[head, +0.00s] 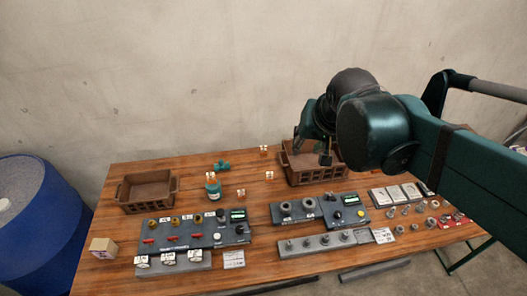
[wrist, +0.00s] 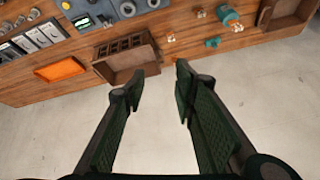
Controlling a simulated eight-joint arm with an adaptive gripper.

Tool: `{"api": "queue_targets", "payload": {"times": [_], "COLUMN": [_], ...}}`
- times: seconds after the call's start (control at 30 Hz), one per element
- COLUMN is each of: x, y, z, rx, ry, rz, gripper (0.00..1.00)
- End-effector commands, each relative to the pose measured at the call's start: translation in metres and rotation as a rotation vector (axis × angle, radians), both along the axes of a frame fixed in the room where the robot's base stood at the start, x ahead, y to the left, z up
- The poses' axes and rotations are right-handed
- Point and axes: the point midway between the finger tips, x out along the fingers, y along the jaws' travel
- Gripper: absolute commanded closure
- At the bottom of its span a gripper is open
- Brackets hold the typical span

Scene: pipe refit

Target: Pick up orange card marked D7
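In the wrist view an orange flat rectangle (wrist: 60,68) lies near the table edge, left of a brown crate. It may be the orange card or a tray; no D7 marking can be read on it. I cannot make it out in the head view, where my arm covers that side of the table. My gripper (wrist: 160,84) is open, with nothing between its fingers. In the head view my gripper (head: 322,152) hangs in front of or over the right brown crate (head: 300,180); its height is hard to tell.
The crate's compartments (wrist: 122,46) show in the wrist view. Another brown crate (head: 147,204) stands at the left, with a teal jar (head: 213,190) between. Dark panels with valves and knobs (head: 190,230) line the front. Loose fittings (head: 405,211) lie at the right. A blue barrel (head: 38,225) stands left.

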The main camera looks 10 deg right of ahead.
Motion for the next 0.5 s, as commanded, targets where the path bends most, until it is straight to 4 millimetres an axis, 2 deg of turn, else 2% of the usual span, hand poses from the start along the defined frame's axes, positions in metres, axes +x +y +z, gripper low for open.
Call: {"api": "queue_targets", "payload": {"times": [0.5], "x": [0.081], "y": [0.006], "z": [-0.008], "rx": [0.107], "ry": [0.088], "rz": [-0.202], "gripper": [0.72]}}
